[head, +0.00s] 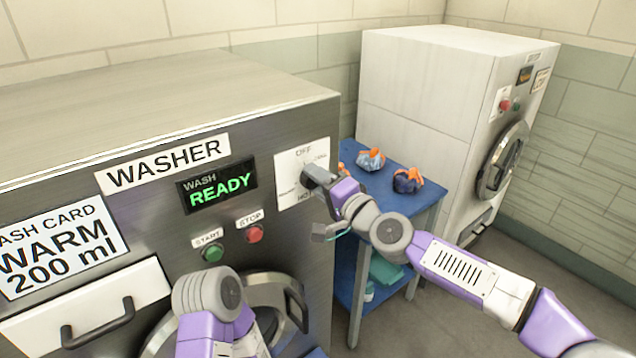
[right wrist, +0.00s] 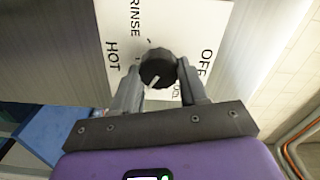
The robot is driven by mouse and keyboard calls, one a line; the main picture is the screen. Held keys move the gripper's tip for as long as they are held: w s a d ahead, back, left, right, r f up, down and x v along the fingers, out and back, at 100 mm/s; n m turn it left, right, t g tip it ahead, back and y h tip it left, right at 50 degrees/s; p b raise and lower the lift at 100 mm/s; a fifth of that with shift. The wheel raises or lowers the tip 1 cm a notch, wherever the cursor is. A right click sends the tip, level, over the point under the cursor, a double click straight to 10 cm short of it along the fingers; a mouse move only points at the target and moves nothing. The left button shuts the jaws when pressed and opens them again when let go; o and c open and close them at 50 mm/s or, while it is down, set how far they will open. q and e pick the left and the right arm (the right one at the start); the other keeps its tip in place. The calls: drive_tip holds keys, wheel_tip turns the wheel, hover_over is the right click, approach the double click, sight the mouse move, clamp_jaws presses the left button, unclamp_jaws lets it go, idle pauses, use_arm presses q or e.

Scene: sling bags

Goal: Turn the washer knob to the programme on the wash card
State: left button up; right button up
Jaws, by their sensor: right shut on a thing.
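The washer (head: 185,260) stands at the left with its knob plate (head: 288,160) at upper right. The wash card (head: 60,250) reads WARM, 200 ml. My right gripper (head: 318,178) is shut on the dark round knob, which shows in the right wrist view (right wrist: 157,67) between the two fingers (right wrist: 158,88). The knob's white mark points toward the bottom and slightly left of that view. OFF, RINSE and HOT are readable around it; another label is partly covered by a finger. No WARM label shows on the plate. My left arm is at the bottom; its gripper is out of view.
The washer display (head: 217,187) reads WASH READY. A green start button (head: 214,252) and a red stop button (head: 254,234) sit below it. A blue table (head: 425,195) with small bags (head: 371,159) stands between the washer and a white machine (head: 420,90).

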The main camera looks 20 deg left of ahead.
idle(0.3)
drive_tip(key=o, duration=1.1)
drive_tip(key=shift+c, duration=0.2)
drive_tip(key=shift+d, duration=0.1)
drive_tip(key=b+v, duration=0.1)
drive_tip(key=v, duration=0.6)
drive_tip(key=shift+s, duration=0.2)
drive_tip(key=shift+d, duration=0.15)
